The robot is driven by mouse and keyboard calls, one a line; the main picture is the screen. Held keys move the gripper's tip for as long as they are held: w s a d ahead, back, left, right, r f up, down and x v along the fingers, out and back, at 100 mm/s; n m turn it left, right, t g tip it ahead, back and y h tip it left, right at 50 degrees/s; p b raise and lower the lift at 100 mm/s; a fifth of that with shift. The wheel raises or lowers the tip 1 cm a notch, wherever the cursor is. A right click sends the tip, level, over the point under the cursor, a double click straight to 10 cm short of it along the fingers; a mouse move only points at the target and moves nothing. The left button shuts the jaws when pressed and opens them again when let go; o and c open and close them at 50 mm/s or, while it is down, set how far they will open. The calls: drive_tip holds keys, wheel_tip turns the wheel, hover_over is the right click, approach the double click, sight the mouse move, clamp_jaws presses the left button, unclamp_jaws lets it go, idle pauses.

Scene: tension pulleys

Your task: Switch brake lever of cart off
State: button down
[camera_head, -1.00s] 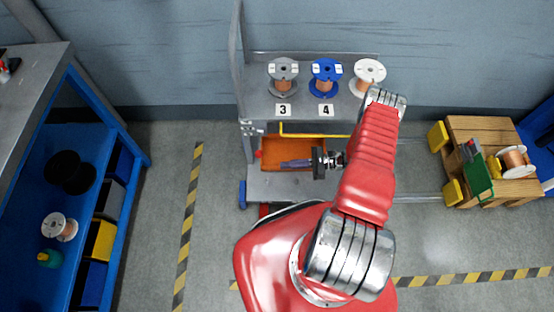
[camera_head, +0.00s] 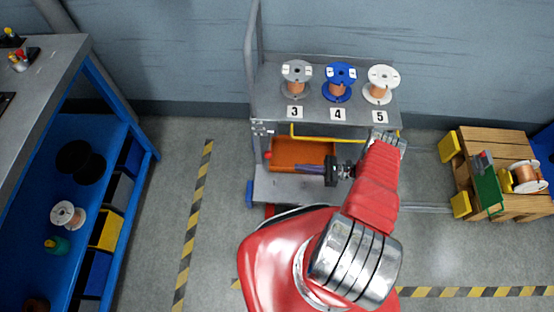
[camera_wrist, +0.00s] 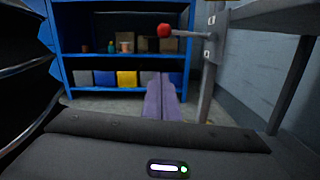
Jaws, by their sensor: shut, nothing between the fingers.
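The grey cart (camera_head: 265,105) stands against the wall in the head view. Its brake lever ends in a red knob (camera_head: 267,155) at the cart's left side, left of my gripper (camera_head: 298,168). In the wrist view the red knob (camera_wrist: 164,30) shows above and beyond the fingertips, with its thin rod running right to a bracket on a grey post (camera_wrist: 212,55). My gripper (camera_wrist: 163,92) is shut with its purple-grey fingers together and empty. The fingers reach leftward over the cart's lower part, apart from the knob.
Numbered spools, such as the blue spool (camera_head: 340,82), stand on the cart top. An orange bin (camera_head: 300,150) and a yellow bar (camera_head: 330,139) are near my gripper. A blue shelf (camera_head: 120,210) stands left, a wooden pallet (camera_head: 475,150) right. Floor between shelf and cart is clear.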

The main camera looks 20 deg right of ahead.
sight(269, 144)
drive_tip(key=w+a+r, duration=0.4)
drive_tip(key=a, duration=0.5)
drive_tip(key=shift+w+a+r, duration=0.3)
drive_tip(key=shift+r, duration=0.1)
idle(0.4)
drive_tip(key=shift+a+r, duration=0.15)
idle(0.4)
